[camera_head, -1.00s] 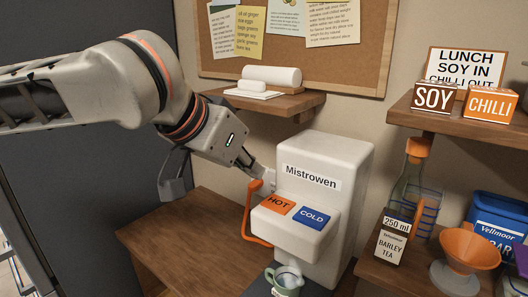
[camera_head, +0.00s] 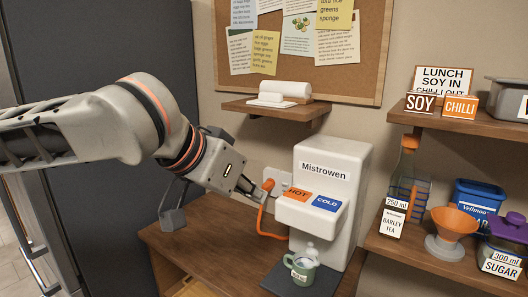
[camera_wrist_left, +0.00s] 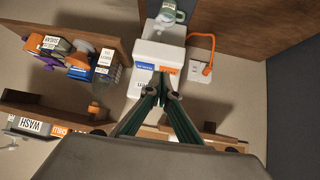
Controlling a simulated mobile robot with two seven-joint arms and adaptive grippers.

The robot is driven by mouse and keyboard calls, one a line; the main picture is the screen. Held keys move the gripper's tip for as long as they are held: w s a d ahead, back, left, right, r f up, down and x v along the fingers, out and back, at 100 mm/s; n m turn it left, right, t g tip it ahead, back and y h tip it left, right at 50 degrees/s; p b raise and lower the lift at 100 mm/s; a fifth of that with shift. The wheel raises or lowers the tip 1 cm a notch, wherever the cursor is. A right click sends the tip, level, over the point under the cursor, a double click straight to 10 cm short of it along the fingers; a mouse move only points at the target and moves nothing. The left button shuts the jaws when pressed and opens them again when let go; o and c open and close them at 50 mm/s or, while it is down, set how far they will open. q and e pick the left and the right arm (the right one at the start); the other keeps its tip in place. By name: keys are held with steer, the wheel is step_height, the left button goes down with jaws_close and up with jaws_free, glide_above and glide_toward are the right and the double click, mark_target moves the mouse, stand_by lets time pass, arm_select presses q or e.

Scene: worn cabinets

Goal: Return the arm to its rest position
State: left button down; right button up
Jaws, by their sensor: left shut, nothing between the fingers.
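My left arm reaches in from the left in the head view. Its gripper (camera_head: 252,188) is shut and empty, left of the white Mistrowen dispenser (camera_head: 322,222). In the head view its tip appears close to an orange plug (camera_head: 268,185); contact cannot be told there. In the left wrist view the closed fingers (camera_wrist_left: 161,82) point toward the dispenser (camera_wrist_left: 160,52), while the plug (camera_wrist_left: 207,70) sits at a pale wall socket plate (camera_wrist_left: 200,60), apart from the fingers. An orange cord runs from plug to dispenser. My right gripper is not in view.
A green mug (camera_head: 303,271) stands on the dark tray (camera_head: 275,283) below the dispenser. A wooden shelf (camera_head: 270,109) hangs above my gripper. Shelves at right hold the SOY box (camera_head: 420,103), a bottle, an orange funnel (camera_head: 453,225) and a sugar jar. A dark panel stands left.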

arm_select(q)
steer(key=w+d+f+m+g+h, duration=0.1)
steer(key=w+d+f+h, duration=0.1)
steer(key=d+f+h, duration=0.6)
steer(key=w+a+f+n+t+y, duration=0.2)
steer(key=f, duration=0.7)
steer(key=w+a+f+n+t+y, duration=0.1)
steer(key=a+f+t, duration=0.2)
steer(key=f, duration=0.6)
steer(key=s+a+f+y, duration=0.3)
steer(key=s+a+f, duration=0.4)
steer(key=f, duration=0.3)
steer(key=s+a+f+n+y, duration=0.1)
steer(key=s+a+f+y, duration=0.2)
steer(key=s+a+f, duration=0.4)
steer(key=s+a+f+y, duration=0.3)
steer(key=s+a+f, duration=0.4)
steer(key=f, duration=0.7)
steer(key=shift+s+a+g, duration=0.4)
steer(key=shift+a, duration=0.4)
